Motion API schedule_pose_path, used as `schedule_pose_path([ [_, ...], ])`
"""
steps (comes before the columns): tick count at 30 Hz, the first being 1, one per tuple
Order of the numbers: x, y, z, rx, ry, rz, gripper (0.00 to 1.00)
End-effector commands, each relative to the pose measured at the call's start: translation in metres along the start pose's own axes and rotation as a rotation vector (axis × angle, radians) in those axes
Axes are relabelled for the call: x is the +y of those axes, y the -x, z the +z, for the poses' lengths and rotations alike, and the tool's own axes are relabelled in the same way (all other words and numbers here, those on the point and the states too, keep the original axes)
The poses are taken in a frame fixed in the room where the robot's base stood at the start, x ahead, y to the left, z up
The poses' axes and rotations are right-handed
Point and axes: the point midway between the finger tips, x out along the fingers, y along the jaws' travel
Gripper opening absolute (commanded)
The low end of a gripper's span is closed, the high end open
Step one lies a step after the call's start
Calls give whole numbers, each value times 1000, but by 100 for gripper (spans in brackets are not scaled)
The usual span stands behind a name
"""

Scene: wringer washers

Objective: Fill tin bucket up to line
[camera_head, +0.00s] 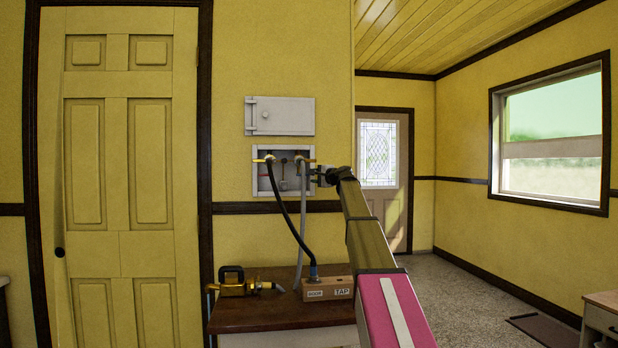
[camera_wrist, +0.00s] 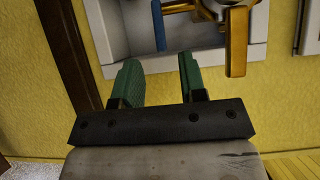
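No tin bucket shows in either view. A recessed white wall box (camera_head: 257,190) holds two taps with brass handles, a left one (camera_head: 262,160) and a right one (camera_head: 307,161). My gripper (camera_head: 318,176) is at the right edge of this box, at the end of my outstretched arm. In the wrist view its two green fingers (camera_wrist: 162,68) are apart with nothing between them. A brass handle (camera_wrist: 238,50) stands just right of the fingers, apart from them in the picture. I cannot tell the depth between them.
A black hose (camera_head: 289,223) and a grey hose (camera_head: 303,220) hang from the box. A wooden block marked TAP (camera_head: 314,294) and a brass-and-black device (camera_head: 234,284) sit on a brown counter (camera_head: 250,317) below. Open floor (camera_head: 455,290) lies right of my arm.

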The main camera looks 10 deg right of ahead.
Motion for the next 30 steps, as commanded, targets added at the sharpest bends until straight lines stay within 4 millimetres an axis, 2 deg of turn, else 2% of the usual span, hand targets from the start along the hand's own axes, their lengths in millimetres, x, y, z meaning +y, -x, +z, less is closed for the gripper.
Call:
schedule_pose_path([
  [1,1,13,2,1,0,-1,38],
  [3,0,26,1,2,1,-1,38],
  [9,0,43,1,0,1,0,38],
  [30,0,44,0,0,0,0,38],
])
